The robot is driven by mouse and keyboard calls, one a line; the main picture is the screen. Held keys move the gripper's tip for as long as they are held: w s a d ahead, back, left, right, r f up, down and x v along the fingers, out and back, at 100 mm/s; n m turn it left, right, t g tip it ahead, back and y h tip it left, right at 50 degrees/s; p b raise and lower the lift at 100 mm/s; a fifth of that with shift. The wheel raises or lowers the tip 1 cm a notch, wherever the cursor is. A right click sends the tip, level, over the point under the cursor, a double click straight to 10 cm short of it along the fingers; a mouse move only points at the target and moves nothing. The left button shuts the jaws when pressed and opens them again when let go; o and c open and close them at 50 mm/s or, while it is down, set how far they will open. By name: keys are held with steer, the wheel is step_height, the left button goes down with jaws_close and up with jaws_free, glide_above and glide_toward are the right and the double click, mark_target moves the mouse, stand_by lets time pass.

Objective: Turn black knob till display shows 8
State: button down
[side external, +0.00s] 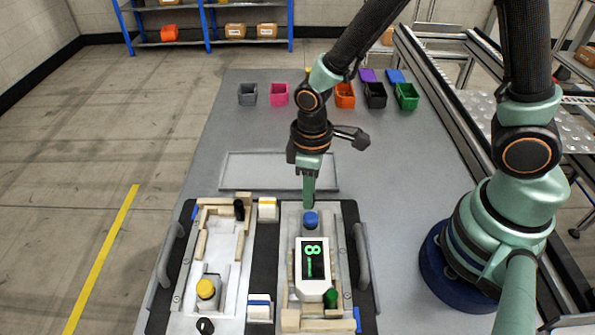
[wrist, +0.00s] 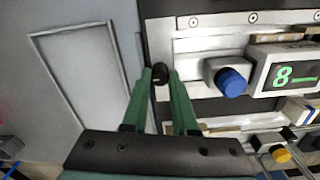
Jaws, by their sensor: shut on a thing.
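My gripper (side external: 309,203) points down at the far end of the right-hand pallet fixture. In the wrist view its two green fingers (wrist: 161,78) close on a small black knob (wrist: 160,73). In the side view the fingers hide this knob. The display (side external: 312,262) is a white box with a black screen on the right-hand fixture. It shows a green 8 with a green bar beside it. The 8 also reads clearly in the wrist view (wrist: 288,74). A blue knob (side external: 311,219) stands between my gripper and the display, apart from the fingers.
A green knob (side external: 330,298) is beside the display's near end. The left-hand fixture carries a black upright piece (side external: 239,209) and a yellow knob (side external: 206,289). Grey handles (side external: 363,255) flank the fixtures. Several coloured bins (side external: 345,95) stand at the back. The table beyond the fixtures is mostly clear.

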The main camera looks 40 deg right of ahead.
steer(key=shift+n, duration=0.4)
steer(key=c, duration=0.7)
jaws_free()
step_height(320, 180, up, 12)
steer(key=shift+r, duration=0.1)
steer(key=s+d+r+m+t, duration=0.1)
steer(key=d+r+m+t, duration=0.4)
steer(key=d+r+m, duration=0.2)
steer(key=d+r, duration=0.2)
steer(key=d, duration=0.2)
steer(key=shift+s+m+t, duration=0.25)
steer(key=shift+m+t, duration=0.05)
